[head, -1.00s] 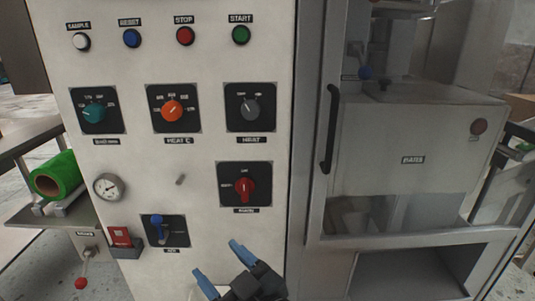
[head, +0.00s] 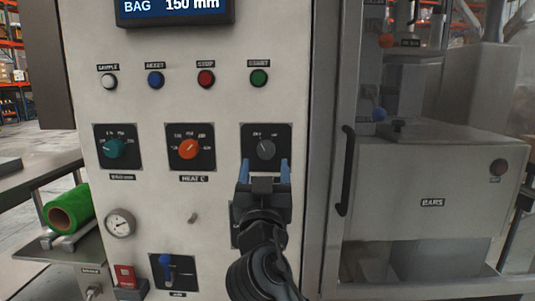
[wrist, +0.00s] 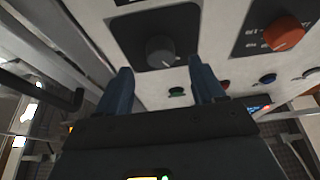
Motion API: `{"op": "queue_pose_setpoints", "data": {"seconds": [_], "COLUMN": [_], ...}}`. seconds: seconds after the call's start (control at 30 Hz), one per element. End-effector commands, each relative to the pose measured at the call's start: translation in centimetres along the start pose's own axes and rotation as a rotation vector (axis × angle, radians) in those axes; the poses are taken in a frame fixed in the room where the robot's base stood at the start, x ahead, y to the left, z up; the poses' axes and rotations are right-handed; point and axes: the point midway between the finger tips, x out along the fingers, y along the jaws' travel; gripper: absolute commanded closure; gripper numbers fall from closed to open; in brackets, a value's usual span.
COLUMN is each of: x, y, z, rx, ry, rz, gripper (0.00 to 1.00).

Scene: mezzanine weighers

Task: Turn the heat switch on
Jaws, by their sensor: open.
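The heat switch is a dark grey round knob (head: 266,149) on a black square plate, at the right of the row of dials on the white panel. It also shows in the wrist view (wrist: 160,50), beyond and between my fingertips. My gripper (head: 265,168) has blue fingers and is open and empty. In the head view it is just below the knob, with a fingertip toward each side of it. The wrist view shows the fingers (wrist: 161,78) apart from the knob.
An orange dial (head: 189,149) and a teal dial (head: 114,148) sit to the left. Several push buttons, including the green one (head: 259,78), run above. A door with a black handle (head: 345,170) stands at the right. A blue-handled switch (head: 167,266) is lower left.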

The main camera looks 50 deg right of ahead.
Motion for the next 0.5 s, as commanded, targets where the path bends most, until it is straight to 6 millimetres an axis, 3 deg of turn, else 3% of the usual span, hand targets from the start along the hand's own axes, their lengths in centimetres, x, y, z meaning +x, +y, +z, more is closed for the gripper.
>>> {"op": "queue_pose_setpoints", "data": {"seconds": [0.2, 0.5], "x": [3.2, 4.4], "y": [0.0, 0.0], "z": [-0.2, 0.1], "rx": [-0.001, -0.001], "ry": [0.000, -0.001], "rz": [0.000, -0.001], "gripper": [0.32, 0.32]}}
